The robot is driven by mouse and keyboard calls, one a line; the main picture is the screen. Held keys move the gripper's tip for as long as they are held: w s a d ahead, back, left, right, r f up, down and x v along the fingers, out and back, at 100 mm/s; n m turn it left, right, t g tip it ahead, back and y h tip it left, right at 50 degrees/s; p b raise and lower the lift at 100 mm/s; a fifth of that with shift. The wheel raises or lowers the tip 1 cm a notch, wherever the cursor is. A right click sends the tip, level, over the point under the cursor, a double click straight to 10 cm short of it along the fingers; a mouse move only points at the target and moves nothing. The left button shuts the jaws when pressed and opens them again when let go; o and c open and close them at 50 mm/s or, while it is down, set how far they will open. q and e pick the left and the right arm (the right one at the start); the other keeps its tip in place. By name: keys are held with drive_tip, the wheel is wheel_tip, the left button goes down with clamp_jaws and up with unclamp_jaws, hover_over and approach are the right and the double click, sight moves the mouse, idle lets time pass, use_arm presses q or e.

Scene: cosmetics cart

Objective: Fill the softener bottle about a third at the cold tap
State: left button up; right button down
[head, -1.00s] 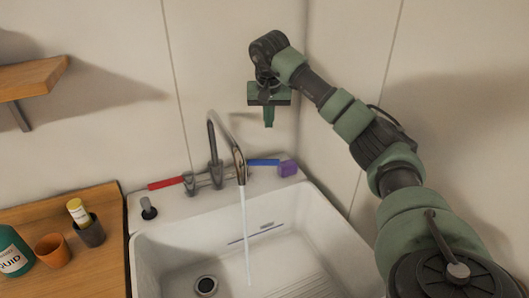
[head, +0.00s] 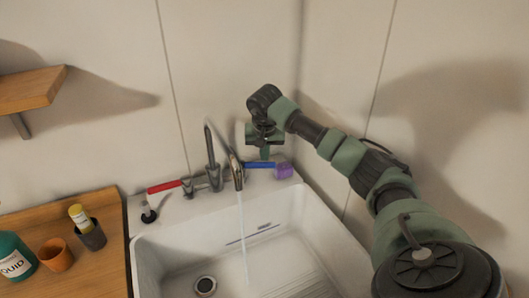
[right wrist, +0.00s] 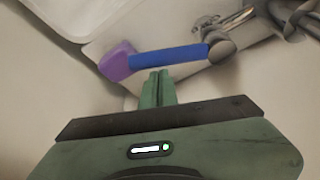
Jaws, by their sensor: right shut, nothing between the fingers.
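The tap (head: 210,155) at the back of the sink has a red lever (head: 165,186) on the left and a blue lever (head: 260,164) on the right. A thin water stream (head: 242,235) runs from its spout into the sink. My right gripper (head: 265,153) is shut and empty, close to the blue lever. In the right wrist view, the shut fingertips (right wrist: 158,74) are beside the blue lever (right wrist: 170,59); I cannot tell whether they touch. A teal bottle (head: 12,250), labelled "QUID" where visible, is cut off at the left; no softener label is readable. My left gripper is not in view.
A purple block (head: 283,170) is at the blue lever's outer end. The white sink (head: 139,262) has an empty basin with a drain (head: 205,285). An orange cup (head: 55,254) and a dark cup (head: 92,237) holding a yellow tube stand on the wooden counter (head: 100,275).

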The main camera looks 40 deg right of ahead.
idle(0.3)
drive_tip(key=shift+s+a+f, duration=0.2)
drive_tip(key=shift+s+a, duration=0.4)
drive_tip(key=shift+s, duration=0.1)
drive_tip(key=shift+r, duration=0.1)
drive_tip(key=b+v, duration=0.1)
drive_tip(key=v, duration=0.6)
drive_tip(key=shift+r, duration=0.2)
